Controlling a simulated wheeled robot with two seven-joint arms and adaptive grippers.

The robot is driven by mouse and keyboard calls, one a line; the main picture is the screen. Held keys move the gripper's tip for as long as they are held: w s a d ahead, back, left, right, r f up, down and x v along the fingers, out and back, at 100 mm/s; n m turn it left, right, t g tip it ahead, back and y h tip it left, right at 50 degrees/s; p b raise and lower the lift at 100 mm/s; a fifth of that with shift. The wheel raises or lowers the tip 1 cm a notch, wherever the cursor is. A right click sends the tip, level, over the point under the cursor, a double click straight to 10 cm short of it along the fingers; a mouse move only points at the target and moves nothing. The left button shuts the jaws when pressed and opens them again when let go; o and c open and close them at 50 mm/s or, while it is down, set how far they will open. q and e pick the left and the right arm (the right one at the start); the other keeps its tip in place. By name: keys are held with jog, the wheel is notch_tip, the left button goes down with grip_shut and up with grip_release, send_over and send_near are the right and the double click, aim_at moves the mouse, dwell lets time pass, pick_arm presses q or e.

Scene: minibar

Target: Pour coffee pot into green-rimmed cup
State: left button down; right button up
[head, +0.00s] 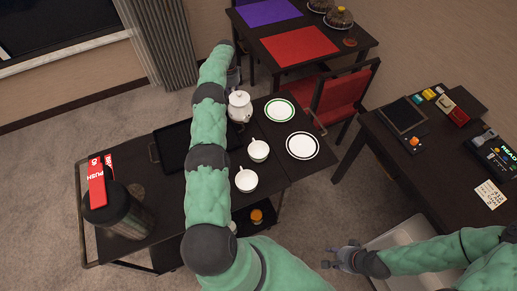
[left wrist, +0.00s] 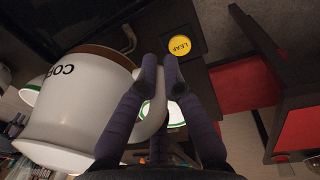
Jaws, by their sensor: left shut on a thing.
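The white coffee pot (head: 240,113) is at the far end of the cart, looking roughly upright in the head view; I cannot tell whether it touches the surface. In the left wrist view the pot (left wrist: 75,110) shows dark lettering and a brown area at its top. My left gripper (left wrist: 160,75) is shut on its handle. In the head view this gripper (head: 233,76) is partly hidden behind my arm. Two white cups stand nearer on the cart, an upper one (head: 258,150) and a lower one (head: 246,180); their rim colours are hard to tell. My right gripper (head: 329,257) looks open and empty.
A green-rimmed plate (head: 279,110) and a dark-rimmed plate (head: 302,145) lie right of the cups. A black tray (head: 172,150) lies left, partly under my arm. A large dark canister (head: 120,215) stands front left. A red chair (head: 340,98) is close to the cart's right side.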

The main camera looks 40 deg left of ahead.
pick_arm(q)
jog(key=shift+r, duration=0.15)
jog(key=r+y+p, duration=0.1)
jog(key=p, duration=0.4)
jog(key=d+r+t+y+p, duration=0.1)
jog(key=p, duration=0.4)
jog(key=s+d+r+t+y+p, duration=0.1)
jog(key=r+p, duration=0.1)
jog(key=p, duration=0.4)
jog(key=shift+s+d+y, duration=0.1)
jog(key=shift+y, duration=0.2)
jog(key=shift+r, duration=0.1)
jog(key=shift+s+d, duration=0.1)
jog(key=shift+d, duration=0.1)
jog(key=shift+s+d+r+y, duration=0.1)
jog(key=shift+d+r+y, duration=0.05)
jog(key=shift+y, duration=0.15)
jog(key=shift+d, duration=0.1)
